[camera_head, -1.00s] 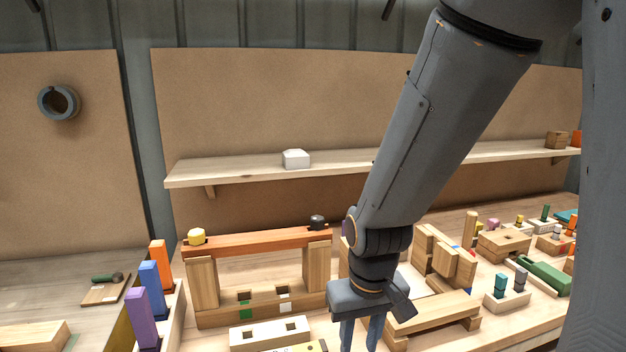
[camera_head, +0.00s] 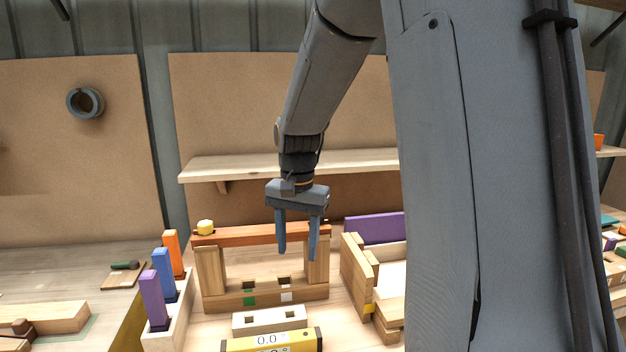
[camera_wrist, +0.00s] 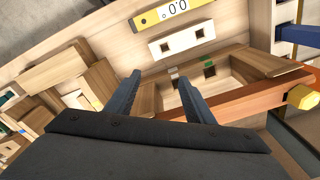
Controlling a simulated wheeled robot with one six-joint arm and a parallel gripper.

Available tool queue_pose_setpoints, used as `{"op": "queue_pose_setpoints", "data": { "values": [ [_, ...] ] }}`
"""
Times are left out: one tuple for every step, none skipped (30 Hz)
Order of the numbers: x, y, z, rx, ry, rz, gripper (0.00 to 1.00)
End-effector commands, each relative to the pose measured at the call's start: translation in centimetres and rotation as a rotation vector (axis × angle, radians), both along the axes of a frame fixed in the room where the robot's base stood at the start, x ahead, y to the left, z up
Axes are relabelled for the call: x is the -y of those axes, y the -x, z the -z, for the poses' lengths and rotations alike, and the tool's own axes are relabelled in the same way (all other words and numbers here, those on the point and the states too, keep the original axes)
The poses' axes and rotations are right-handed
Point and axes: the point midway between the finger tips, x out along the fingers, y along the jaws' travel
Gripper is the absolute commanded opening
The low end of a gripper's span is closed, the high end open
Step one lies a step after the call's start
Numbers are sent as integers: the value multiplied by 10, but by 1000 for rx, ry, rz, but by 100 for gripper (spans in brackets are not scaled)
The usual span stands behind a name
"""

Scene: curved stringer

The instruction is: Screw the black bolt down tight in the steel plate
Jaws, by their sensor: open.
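My gripper (camera_head: 297,256) is open and empty, fingers pointing down, in front of the right part of an orange-brown beam (camera_head: 250,236). In the wrist view my gripper (camera_wrist: 158,78) shows two spread fingers with nothing between them. The black bolt is not visible now; in the earlier head view a dark knob stood on the beam's right end, a spot now close behind my gripper. I cannot make out a steel plate in either view. A yellow bolt head (camera_head: 206,227) stands on the beam's left end and also shows in the wrist view (camera_wrist: 300,97).
The beam rests on wooden posts (camera_head: 211,278). In front lie a pale block with square holes (camera_head: 269,319) and a yellow level (camera_head: 272,341). Coloured pegs (camera_head: 162,273) stand left. A wooden box (camera_head: 365,275) is to the right. A shelf (camera_head: 350,160) runs behind.

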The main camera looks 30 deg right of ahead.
Motion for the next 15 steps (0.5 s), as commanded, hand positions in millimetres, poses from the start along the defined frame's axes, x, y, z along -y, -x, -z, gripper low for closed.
{"op": "queue_pose_setpoints", "data": {
  "values": [
    [17, -20, -20, -1, -6, 111, 48],
    [26, -28, -29, -6, -10, 179, 48],
    [36, -38, -43, -10, -16, 263, 48],
    [44, -45, -52, -14, -19, 325, 48],
    [52, -51, -62, -18, -22, 381, 48],
    [62, -58, -73, -22, -26, 453, 48],
    [68, -62, -81, -25, -29, 503, 48],
    [74, -66, -88, -27, -31, 545, 48],
    [80, -70, -96, -30, -33, 595, 48],
    [84, -72, -100, -34, -34, 626, 48],
    [88, -74, -105, -34, -35, 653, 48],
    [91, -75, -109, -38, -37, 680, 48],
    [93, -76, -111, -38, -37, 694, 48],
    [94, -77, -112, -39, -37, 705, 48],
    [95, -77, -111, -41, -38, 714, 48]
  ]
}}
